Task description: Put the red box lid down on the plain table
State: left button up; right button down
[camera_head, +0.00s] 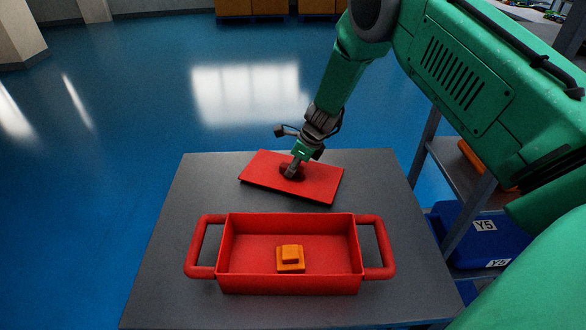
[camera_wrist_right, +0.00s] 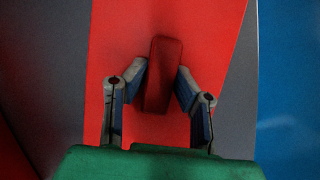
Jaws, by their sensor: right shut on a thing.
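The red box lid (camera_head: 318,184) is a flat red plate at the far part of the plain grey table (camera_head: 195,196), behind the box. My right gripper (camera_head: 293,172) is over the lid's middle and shut on its raised handle. In the right wrist view the handle (camera_wrist_right: 163,76) sits between the two fingers (camera_wrist_right: 161,88), and the lid's red surface spreads behind it. The lid looks at or very near the tabletop; I cannot tell whether it touches. My left gripper is not in view.
An open red box (camera_head: 290,283) with two side handles stands on the near part of the table, with an orange block (camera_head: 290,260) inside. A rack with a blue bin (camera_head: 478,240) stands at the right. The table's left side is clear.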

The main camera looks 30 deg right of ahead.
aim_at(299, 168)
jog(key=c, duration=1.4)
grip_release()
jog(key=shift+a, duration=0.35)
jog(key=shift+o, duration=0.5)
jog(key=shift+a+r, duration=0.15)
jog(key=shift+a, duration=0.35)
jog(key=shift+s+d+r, duration=0.1)
jog(key=shift+d+r, duration=0.15)
jog(key=shift+d, duration=0.15)
jog(key=v, duration=0.2)
jog(key=d+v, duration=0.1)
jog(key=v, duration=0.1)
jog(key=shift+d+r, duration=0.1)
jog(key=shift+r, duration=0.05)
jog(key=v, duration=0.6)
jog(key=shift+s+r+p, duration=0.2)
jog(key=shift+r+p, duration=0.2)
